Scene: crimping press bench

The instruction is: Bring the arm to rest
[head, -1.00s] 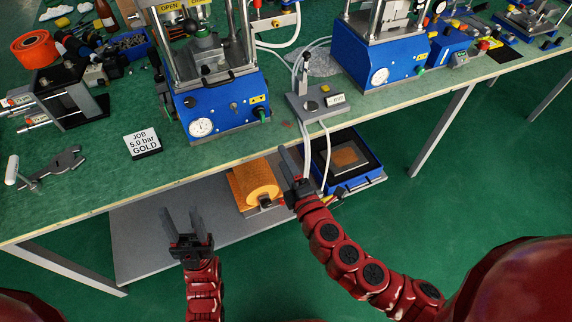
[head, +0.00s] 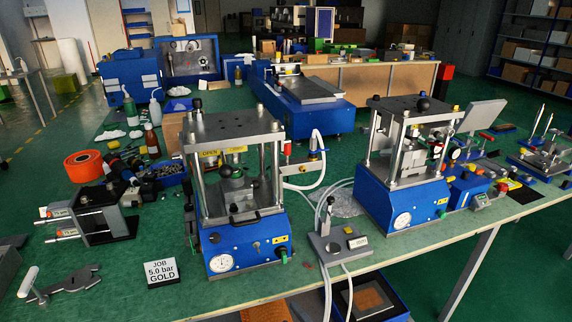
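No gripper or arm of mine shows in the head view now, so I cannot see how the grippers stand. On the green bench (head: 110,275) stands a blue press (head: 240,245) with a round gauge on its front, and a second blue press (head: 395,210) is to its right. A sign (head: 161,272) reading "JOB 5.0 bar GOLD" stands at the front left of the first press. A small grey stand (head: 338,245) with a black knob sits between the presses, with white hoses beside it.
An orange spool (head: 90,166), a clamp fixture (head: 90,218) and a wrench-like tool (head: 68,286) lie at the left. Green floor (head: 535,270) is free at the front right.

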